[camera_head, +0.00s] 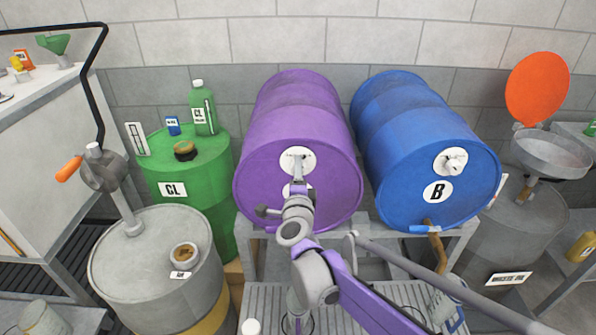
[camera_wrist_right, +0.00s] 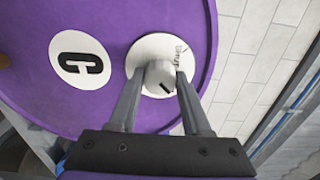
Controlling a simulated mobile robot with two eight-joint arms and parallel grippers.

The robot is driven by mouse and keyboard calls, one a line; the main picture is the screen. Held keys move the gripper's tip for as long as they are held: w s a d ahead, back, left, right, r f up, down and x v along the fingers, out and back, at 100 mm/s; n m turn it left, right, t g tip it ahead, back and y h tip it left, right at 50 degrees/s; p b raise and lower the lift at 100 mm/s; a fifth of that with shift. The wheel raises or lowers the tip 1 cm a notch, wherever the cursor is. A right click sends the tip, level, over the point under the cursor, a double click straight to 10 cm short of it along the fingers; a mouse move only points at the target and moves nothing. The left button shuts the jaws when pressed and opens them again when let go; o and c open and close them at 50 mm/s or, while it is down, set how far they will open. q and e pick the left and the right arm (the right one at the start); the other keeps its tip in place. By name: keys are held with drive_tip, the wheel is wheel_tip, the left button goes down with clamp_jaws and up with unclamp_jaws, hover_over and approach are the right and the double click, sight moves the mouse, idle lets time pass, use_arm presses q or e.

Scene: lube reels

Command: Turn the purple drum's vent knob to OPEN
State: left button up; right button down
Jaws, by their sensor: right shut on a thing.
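The purple drum (camera_head: 285,130) lies on its side on a rack in the middle of the head view. Its round white vent plate (camera_head: 288,156) is high on the front face, and a white disc with a letter C (camera_wrist_right: 70,58) is beside it in the wrist view. The grey vent knob (camera_wrist_right: 158,76) stands at the plate's centre, with a dark mark on its face and small print, seemingly "Shut", on the plate. My right gripper (camera_head: 298,172) is shut on the knob, one finger on each side. In the head view it hides most of the knob. My left gripper is not in view.
A blue drum (camera_head: 410,135) marked B, with its own vent knob (camera_head: 454,162), lies close at the right. A green drum (camera_head: 205,165) and a grey drum (camera_head: 150,270) with a crank pump stand at the left. An orange-lidded funnel (camera_head: 548,150) is far right.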

idle(0.3)
drive_tip(key=shift+c, duration=1.8)
unclamp_jaws()
drive_tip(key=shift+s, duration=0.1)
drive_tip(key=s, duration=1)
drive_tip(key=shift+s, duration=0.35)
